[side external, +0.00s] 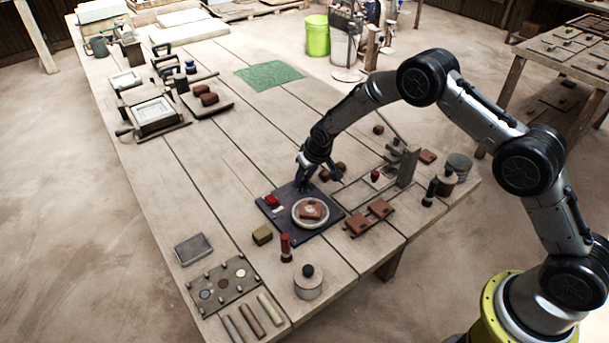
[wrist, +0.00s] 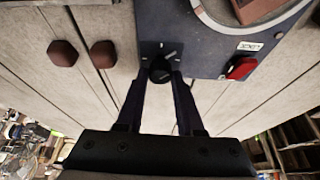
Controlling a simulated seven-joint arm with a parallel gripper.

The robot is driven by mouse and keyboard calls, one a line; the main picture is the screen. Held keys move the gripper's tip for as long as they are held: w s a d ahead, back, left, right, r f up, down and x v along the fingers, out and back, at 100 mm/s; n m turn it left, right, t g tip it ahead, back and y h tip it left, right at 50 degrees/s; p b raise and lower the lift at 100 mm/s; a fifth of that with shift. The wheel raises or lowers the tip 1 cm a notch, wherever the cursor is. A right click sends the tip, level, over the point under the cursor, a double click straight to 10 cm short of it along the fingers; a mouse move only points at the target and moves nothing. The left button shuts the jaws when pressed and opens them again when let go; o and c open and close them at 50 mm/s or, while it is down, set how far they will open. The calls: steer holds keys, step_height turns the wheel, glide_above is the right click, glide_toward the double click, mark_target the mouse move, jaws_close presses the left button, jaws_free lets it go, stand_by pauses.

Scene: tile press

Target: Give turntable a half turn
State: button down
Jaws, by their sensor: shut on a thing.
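The turntable (side external: 296,215) is a round pale-rimmed disc set on a dark blue base plate (side external: 268,208). A reddish-brown tile (side external: 312,210) lies on the disc. In the wrist view the pale rim (wrist: 215,28) and a corner of the tile (wrist: 255,8) show at the top. A black knob (wrist: 160,70) with tick marks around it sits on the base plate, and a red switch (wrist: 241,68) is to its right. My gripper (wrist: 160,78) is shut on the black knob, one finger on each side. In the side view my gripper (side external: 308,180) is at the plate's back corner.
Two brown clay lumps (wrist: 82,54) lie left of the plate in the wrist view. A frame with an upright plate (side external: 407,167) and brown tiles (side external: 370,217) stand to the right. A yellowish block (side external: 262,235) and a red-topped tool (side external: 286,247) stand in front.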

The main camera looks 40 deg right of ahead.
steer(key=n+y, duration=0.1)
steer(key=n, duration=0.3)
steer(key=shift+d+n+g+y, duration=0.15)
steer(key=shift+n+g+y, duration=0.15)
steer(key=shift+n+y, duration=0.1)
steer(key=shift+n+g+y, duration=0.4)
steer(key=shift+n+y, duration=0.3)
steer(key=shift+n, duration=1.5)
steer(key=shift+d, duration=0.1)
steer(key=c, duration=0.5)
jaws_free()
steer(key=shift+c, duration=0.2)
steer(key=shift+r, duration=0.1)
steer(key=shift+d+r, duration=0.1)
steer(key=shift+r, duration=0.2)
steer(key=v, duration=1.3)
